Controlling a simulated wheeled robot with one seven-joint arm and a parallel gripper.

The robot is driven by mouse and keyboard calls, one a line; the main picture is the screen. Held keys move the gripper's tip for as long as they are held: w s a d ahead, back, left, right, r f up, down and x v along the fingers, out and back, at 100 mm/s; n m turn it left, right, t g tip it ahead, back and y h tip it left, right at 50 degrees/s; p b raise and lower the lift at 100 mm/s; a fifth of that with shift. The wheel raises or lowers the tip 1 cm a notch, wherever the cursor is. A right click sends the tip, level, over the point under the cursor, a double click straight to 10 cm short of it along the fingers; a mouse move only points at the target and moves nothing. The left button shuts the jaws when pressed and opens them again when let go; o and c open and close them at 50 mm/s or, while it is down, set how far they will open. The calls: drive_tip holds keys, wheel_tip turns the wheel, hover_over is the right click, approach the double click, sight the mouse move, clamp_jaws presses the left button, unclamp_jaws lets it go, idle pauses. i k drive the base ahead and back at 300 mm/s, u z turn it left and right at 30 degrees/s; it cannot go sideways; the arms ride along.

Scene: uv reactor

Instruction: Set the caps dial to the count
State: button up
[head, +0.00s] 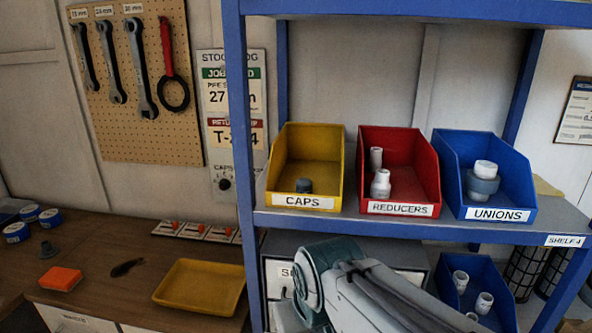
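The yellow bin labelled CAPS (292,148) stands at the left of the blue shelf. One dark grey cap (304,185) shows inside it, near the front; the lip may hide part of the floor. A white stock log board (212,70) hangs on the wall behind the shelf's left post. The caps dial (224,184), with a dark knob, is at the board's lower end under the word CAPS. The post is close to its right side, and its setting is too small to read. My arm crosses the bottom middle, but my gripper is out of view.
A red REDUCERS bin (412,158) and a blue UNIONS bin (469,158) stand beside the caps bin, with white fittings inside. The blue shelf post (240,130) stands before the wall. A yellow tray (201,287) and an orange block (61,279) lie on the workbench (115,240).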

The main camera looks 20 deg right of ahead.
sight(224, 184)
drive_tip(key=z, duration=1.8)
drive_tip(key=k, duration=0.7)
drive_tip(key=u, duration=1.6)
